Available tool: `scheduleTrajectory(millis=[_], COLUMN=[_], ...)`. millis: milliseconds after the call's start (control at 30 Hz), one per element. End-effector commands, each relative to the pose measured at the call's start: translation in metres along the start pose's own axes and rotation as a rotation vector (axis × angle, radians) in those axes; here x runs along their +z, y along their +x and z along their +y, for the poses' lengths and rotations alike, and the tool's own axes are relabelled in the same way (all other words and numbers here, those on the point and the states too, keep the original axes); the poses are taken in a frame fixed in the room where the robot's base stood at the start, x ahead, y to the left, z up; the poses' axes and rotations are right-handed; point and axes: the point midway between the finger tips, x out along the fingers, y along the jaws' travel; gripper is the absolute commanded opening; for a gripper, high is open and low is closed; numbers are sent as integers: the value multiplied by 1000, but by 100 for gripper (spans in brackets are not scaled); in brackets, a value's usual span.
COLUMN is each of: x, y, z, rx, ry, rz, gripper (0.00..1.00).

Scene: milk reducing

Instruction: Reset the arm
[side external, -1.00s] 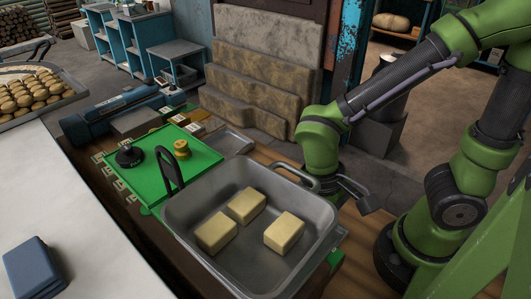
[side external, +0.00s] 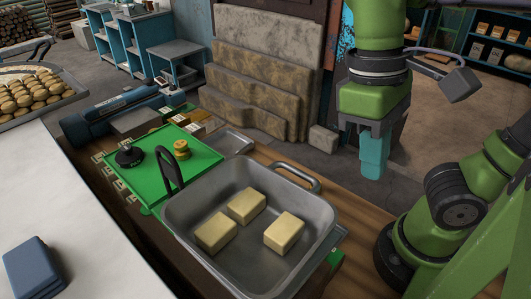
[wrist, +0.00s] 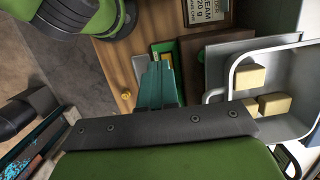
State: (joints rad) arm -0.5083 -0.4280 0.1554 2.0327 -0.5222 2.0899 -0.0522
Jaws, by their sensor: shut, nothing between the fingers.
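My gripper (side external: 374,172) hangs pointing down in the side external view, to the right of the grey metal pan and above the wooden table. Its teal fingers are together with nothing between them. The fingers also show in the wrist view (wrist: 156,75). The grey pan (side external: 318,215) holds three pale yellow blocks, one at the back (side external: 246,206), one at front left (side external: 216,232) and one at right (side external: 284,231). The pan also shows at the right of the wrist view (wrist: 300,48). My gripper is apart from the pan and the blocks.
A green board (side external: 205,160) with a black knob (side external: 130,156) and a brass weight (side external: 181,150) lies left of the pan. Stone slabs (side external: 255,85) lean behind the table. A white counter (side external: 60,200) with a blue block (side external: 34,268) is at left. Bare wood (side external: 365,215) lies right of the pan.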

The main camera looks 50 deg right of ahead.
Motion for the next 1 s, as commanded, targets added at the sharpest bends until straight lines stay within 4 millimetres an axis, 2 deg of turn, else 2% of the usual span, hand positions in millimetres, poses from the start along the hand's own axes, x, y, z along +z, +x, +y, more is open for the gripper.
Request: scheduleTrajectory(millis=[133, 267, 400, 533, 600, 700, 800, 1000], x=[-20, -56, -96, -124, -131, -131, -131, -131], y=[7, 21, 28, 29, 30, 31, 29, 29], z=[-2, 7, 30, 64, 85, 102, 109, 109], rx=[-25, -110, -220, -293, -315, -328, -325, -325], ry=[-67, -84, -10, 118, 202, 281, 309, 309], rz=[90, 249, 465, 660, 742, 777, 790, 790], gripper=[0, 0, 0, 0, 0, 0, 0, 0])
